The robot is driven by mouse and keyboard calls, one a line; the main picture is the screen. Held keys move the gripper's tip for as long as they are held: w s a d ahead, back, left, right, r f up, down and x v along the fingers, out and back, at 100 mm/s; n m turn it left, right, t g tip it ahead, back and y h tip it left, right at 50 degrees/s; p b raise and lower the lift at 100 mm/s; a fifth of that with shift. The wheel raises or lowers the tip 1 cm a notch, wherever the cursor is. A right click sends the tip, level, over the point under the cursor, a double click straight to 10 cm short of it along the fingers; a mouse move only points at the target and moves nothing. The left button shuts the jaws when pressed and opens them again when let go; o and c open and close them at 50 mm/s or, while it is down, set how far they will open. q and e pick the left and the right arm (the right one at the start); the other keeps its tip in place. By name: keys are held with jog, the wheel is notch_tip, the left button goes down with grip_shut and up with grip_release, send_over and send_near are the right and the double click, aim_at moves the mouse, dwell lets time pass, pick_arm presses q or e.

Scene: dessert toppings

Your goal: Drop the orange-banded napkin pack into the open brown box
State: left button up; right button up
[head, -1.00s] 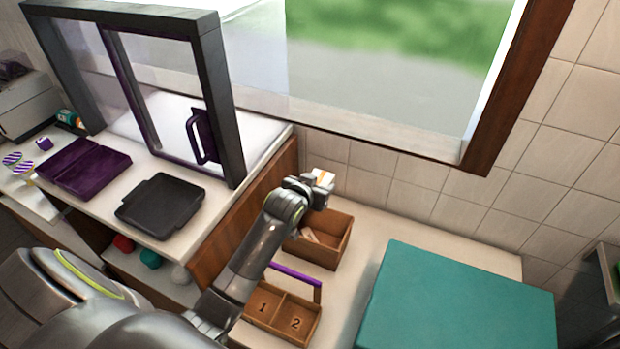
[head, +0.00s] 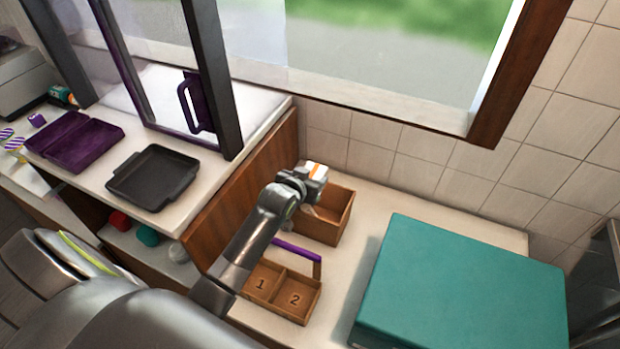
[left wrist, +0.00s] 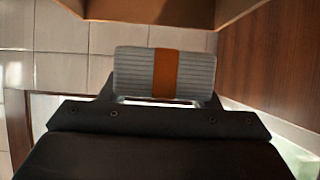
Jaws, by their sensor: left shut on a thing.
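The napkin pack (head: 315,170) is white with an orange band. My left gripper (head: 312,178) is shut on it and holds it up at the back left edge of the open brown box (head: 334,229), as the head view shows it. In the left wrist view the pack (left wrist: 135,73) spans the gripper (left wrist: 163,98), its orange band in the middle. A brown wooden edge (left wrist: 150,10) shows beyond it. My arm hides part of the box. I cannot tell how high the pack is above the box. My right gripper is not in view.
A two-part wooden caddy (head: 284,291) marked 1 and 2, with a purple handle, stands in front of the box. A large teal box (head: 465,290) is to the right. A brown partition (head: 243,190) and a black tray (head: 152,178) are to the left.

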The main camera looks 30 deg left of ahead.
pick_arm(q)
jog(key=shift+f, duration=0.25)
jog(key=o, duration=1)
jog(key=shift+o, duration=0.2)
jog(key=shift+s+r, duration=0.1)
jog(key=shift+s, duration=0.05)
jog(key=shift+s+r, duration=0.1)
jog(key=shift+s, duration=0.2)
jog(key=b+v, duration=0.2)
jog(key=v, duration=1.4)
jog(key=shift+s, duration=0.25)
jog(key=shift+r, duration=0.15)
jog(key=shift+d, duration=0.1)
